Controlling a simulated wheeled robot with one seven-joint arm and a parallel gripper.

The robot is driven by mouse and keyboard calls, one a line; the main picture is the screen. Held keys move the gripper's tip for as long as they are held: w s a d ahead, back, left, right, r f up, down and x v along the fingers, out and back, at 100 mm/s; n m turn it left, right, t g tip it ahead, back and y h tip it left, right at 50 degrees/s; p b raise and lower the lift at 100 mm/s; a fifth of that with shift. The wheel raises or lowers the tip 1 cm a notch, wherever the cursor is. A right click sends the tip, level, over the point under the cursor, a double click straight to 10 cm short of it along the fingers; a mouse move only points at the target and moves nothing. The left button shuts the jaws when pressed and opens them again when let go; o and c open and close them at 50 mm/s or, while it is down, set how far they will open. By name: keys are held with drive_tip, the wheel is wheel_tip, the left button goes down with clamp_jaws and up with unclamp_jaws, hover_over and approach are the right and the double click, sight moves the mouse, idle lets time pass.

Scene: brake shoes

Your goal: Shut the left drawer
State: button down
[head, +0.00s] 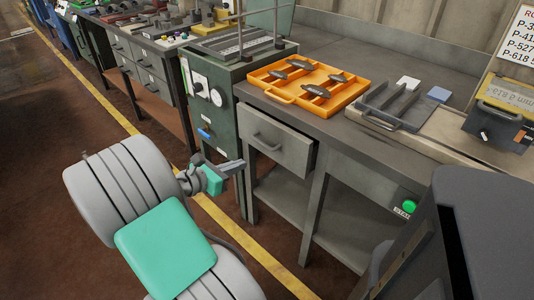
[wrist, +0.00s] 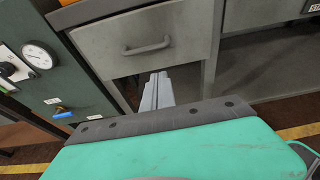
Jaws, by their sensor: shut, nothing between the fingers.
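The left drawer (head: 283,151) is a grey metal drawer under the left part of the workbench. It stands out from the bench frame, partly open, with a dark gap at its right side. Its bar handle (head: 265,143) is on the front; the drawer front (wrist: 185,38) and handle (wrist: 148,48) also show in the wrist view. My gripper (head: 238,166) is shut and empty, in front of the drawer and slightly lower left of its handle in the head view. In the wrist view my gripper (wrist: 158,85) points toward the drawer front's lower edge; contact cannot be told.
An orange tray (head: 270,94) with several brake shoes sits on the bench above the drawer, beside a grey tray (head: 375,124). A green cabinet (head: 219,122) with gauge and knob stands directly left. An open shelf (head: 275,190) and bench legs lie below.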

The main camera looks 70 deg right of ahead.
drive_tip(key=b, duration=0.4)
approach(267, 152)
drive_tip(key=s+d, duration=0.3)
drive_tip(key=s, duration=0.2)
drive_tip(key=shift+s+d+r, duration=0.4)
drive_tip(key=shift+d+r, duration=0.1)
drive_tip(key=shift+r, duration=0.05)
drive_tip(key=shift+r+p, duration=0.1)
drive_tip(key=shift+p, duration=0.25)
